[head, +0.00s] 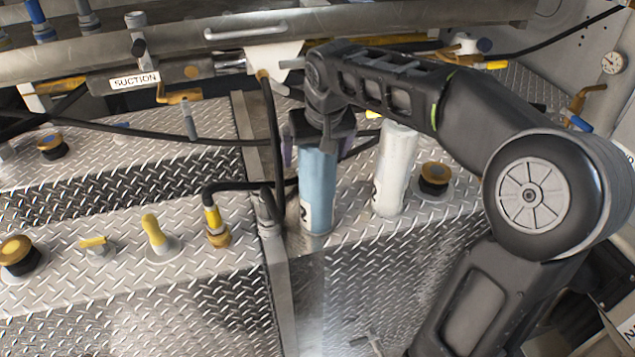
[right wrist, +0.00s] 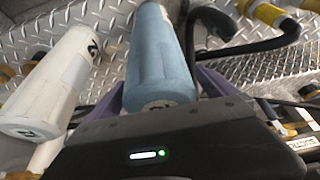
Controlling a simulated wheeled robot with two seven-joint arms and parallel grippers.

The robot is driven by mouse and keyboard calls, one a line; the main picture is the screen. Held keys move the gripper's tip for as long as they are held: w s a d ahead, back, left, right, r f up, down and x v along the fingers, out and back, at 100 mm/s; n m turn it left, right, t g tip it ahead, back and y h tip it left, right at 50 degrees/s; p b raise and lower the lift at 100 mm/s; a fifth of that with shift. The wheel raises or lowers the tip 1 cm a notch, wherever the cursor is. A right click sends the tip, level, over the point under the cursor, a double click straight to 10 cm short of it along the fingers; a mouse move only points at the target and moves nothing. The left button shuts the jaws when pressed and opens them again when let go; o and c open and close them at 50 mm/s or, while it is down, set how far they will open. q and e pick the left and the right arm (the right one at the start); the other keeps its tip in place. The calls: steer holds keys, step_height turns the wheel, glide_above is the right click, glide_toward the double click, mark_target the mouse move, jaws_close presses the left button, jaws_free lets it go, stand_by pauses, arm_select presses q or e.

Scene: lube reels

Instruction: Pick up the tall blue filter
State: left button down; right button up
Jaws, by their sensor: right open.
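The tall blue filter (head: 317,190) stands upright on the diamond-plate deck in the head view, with a white label low on its side. My right gripper (head: 318,150) is above it, pointing down, with its fingers on either side of the filter's upper end. In the right wrist view, the blue filter (right wrist: 160,60) lies between the two spread fingers of the right gripper (right wrist: 155,85). The fingers are open; whether either one touches the filter is hard to tell. My left gripper is not in view.
A white filter (head: 394,170) stands just right of the blue one; it also shows in the right wrist view (right wrist: 50,85). A black hose with a yellow fitting (head: 215,222) is to the left. A metal rail with a SUCTION label (head: 134,81) runs behind.

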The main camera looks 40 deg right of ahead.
steer(key=shift+c, duration=0.5)
jaws_close()
stand_by(0.9)
steer(key=shift+r, duration=0.15)
step_height(320, 180, up, 10)
steer(key=shift+f, duration=0.1)
stand_by(0.4)
stand_by(0.5)
